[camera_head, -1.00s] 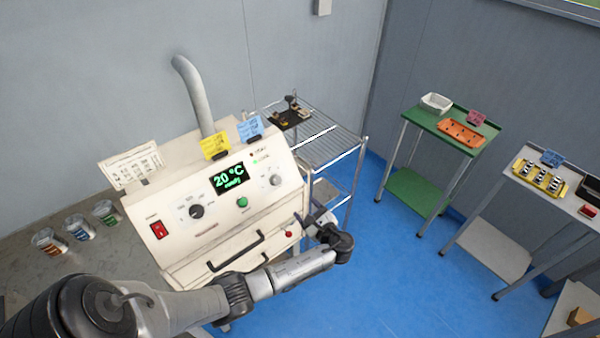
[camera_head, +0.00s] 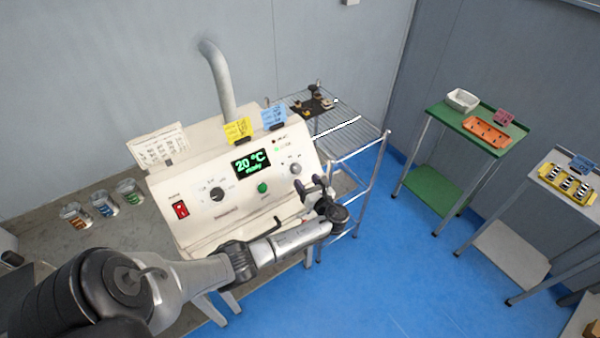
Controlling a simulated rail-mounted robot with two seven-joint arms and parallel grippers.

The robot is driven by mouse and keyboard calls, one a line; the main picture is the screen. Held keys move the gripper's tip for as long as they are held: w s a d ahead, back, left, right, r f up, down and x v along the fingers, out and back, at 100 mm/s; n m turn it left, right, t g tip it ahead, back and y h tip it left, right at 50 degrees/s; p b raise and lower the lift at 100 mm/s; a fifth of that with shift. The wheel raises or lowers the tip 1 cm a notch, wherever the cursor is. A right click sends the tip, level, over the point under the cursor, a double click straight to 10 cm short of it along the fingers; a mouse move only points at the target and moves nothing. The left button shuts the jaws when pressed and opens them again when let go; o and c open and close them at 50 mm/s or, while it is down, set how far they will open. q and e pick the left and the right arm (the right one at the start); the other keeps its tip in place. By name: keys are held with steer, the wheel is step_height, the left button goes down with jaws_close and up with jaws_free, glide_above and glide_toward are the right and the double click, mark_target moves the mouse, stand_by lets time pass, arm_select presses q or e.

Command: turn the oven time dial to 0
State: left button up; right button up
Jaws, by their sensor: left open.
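The cream oven (camera_head: 190,228) stands on the bench. Its sloped front has a black dial (camera_head: 217,194) at the left and a grey dial (camera_head: 295,169) at the right. The print around both dials is too small to read, so I cannot tell from labels which one sets time. A display (camera_head: 250,163) between them reads 20 °C in green. My left gripper (camera_head: 312,185) is open and empty, just below and to the right of the grey dial, seemingly apart from it. My left forearm hides the oven's lower front. My right gripper is not in view.
A green button (camera_head: 262,187) and a red switch (camera_head: 180,209) are on the same panel. Blue floor (camera_head: 385,250) is clear farther right.

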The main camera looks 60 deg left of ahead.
mark_target(298, 170)
arm_select(q)
steer(key=shift+w+a, duration=0.1)
steer(key=shift+a, duration=2.5)
steer(key=c, duration=0.9)
